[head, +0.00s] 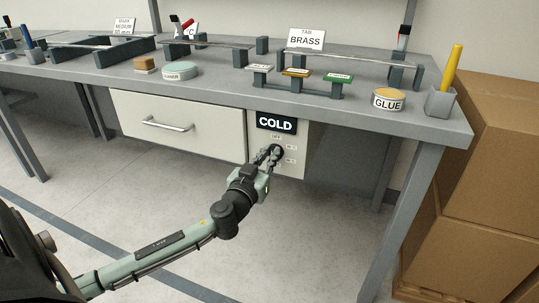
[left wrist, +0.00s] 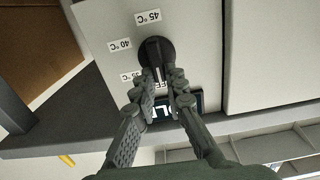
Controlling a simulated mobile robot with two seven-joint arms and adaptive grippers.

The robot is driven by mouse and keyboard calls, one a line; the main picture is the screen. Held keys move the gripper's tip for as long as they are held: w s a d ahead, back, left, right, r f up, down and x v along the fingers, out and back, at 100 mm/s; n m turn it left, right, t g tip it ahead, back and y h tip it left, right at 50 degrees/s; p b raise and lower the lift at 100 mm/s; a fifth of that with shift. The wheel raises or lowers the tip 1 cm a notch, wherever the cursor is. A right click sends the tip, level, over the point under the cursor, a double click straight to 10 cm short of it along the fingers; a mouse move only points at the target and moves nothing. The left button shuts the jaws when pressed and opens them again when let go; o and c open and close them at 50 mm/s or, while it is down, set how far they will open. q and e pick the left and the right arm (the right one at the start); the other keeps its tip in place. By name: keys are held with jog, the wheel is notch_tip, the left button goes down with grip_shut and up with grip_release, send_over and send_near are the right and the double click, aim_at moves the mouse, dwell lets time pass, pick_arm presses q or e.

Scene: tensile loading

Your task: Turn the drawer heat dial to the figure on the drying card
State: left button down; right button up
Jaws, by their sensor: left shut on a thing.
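The dark round heat dial (left wrist: 155,54) is on the pale panel beside the drawer (head: 180,127). In the left wrist view, upside down, the labels 45 °C (left wrist: 148,17), 40 °C (left wrist: 120,45) and 35 °C (left wrist: 131,77) surround it, with an OFF label partly hidden by the fingers. My left gripper (head: 268,156) is shut on the dial's knob; its fingers also show in the left wrist view (left wrist: 164,88). The knob's exact pointing is hard to tell. The display (head: 276,122) above reads COLD. A card (head: 192,31) at the back, partly hidden, shows a "C"; its figure is unreadable.
The grey bench (head: 300,103) overhangs the panel, and its front leg (head: 400,225) stands to the right. Cardboard boxes (head: 490,160) are stacked at the far right. A glue tin (head: 388,99) and pen holder (head: 439,102) stand on top. The floor below is clear.

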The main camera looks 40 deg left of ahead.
pick_arm(q)
jog(key=m+p, duration=0.1)
jog(key=m, duration=0.5)
jog(key=d+f+m, duration=0.1)
jog(key=m, duration=0.5)
jog(key=f+m+p, duration=0.1)
jog(key=m, duration=0.6)
jog(key=shift+w+d+p, duration=0.2)
jog(key=shift+d+p, duration=0.15)
jog(key=shift+d, duration=0.05)
jog(key=m, duration=0.4)
jog(key=shift+a+f+m+p, duration=0.1)
jog(key=shift+f+m+p, duration=0.2)
jog(key=shift+p, duration=0.05)
pick_arm(e)
notch_tip(320, 180, down, 8)
jog(key=shift+w+a+r+y, duration=0.15)
jog(key=shift+a+y, duration=0.05)
jog(key=shift+y, duration=0.1)
